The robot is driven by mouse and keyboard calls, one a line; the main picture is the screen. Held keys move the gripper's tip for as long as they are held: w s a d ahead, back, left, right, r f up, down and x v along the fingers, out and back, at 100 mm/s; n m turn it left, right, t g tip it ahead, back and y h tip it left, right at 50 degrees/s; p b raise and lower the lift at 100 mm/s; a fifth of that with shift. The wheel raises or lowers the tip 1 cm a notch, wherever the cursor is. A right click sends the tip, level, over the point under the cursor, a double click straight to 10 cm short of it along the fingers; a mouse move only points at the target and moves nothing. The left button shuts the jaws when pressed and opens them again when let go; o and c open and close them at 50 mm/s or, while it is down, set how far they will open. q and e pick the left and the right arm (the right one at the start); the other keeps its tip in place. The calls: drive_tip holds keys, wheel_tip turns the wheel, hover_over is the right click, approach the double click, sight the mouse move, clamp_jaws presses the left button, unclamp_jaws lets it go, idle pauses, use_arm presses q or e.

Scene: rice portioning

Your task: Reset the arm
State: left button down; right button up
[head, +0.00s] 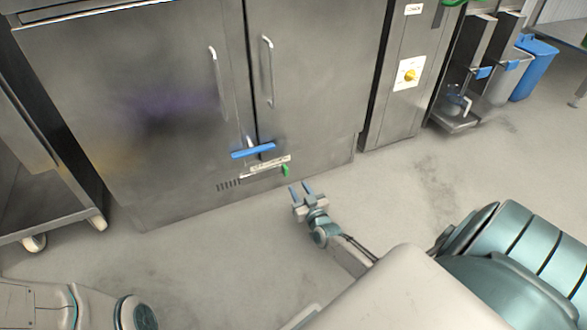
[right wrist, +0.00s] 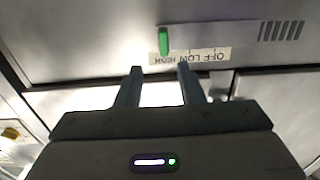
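My right gripper (head: 301,187) is in front of the lower part of a steel cabinet (head: 160,100), above the grey floor. Its two fingers are apart with nothing between them. In the right wrist view the same gripper (right wrist: 160,72) is open and empty, with a green slider (right wrist: 164,41) and an upside-down OFF LOW HIGH label (right wrist: 205,57) beyond the fingertips. A gap to the cabinet seems to remain, but its size is unclear. Part of my left arm (head: 90,305) shows at the bottom left; its gripper is out of view.
The cabinet has two doors with upright handles (head: 268,70) and a blue bar (head: 253,151) low at the middle. A wheeled steel rack (head: 50,215) stands at the left. A panel with a yellow knob (head: 410,76) and a blue bin (head: 535,66) are at the right. Floor between is clear.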

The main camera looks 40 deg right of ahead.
drive_tip(key=shift+p+v, duration=0.3)
drive_tip(key=shift+v, duration=0.9)
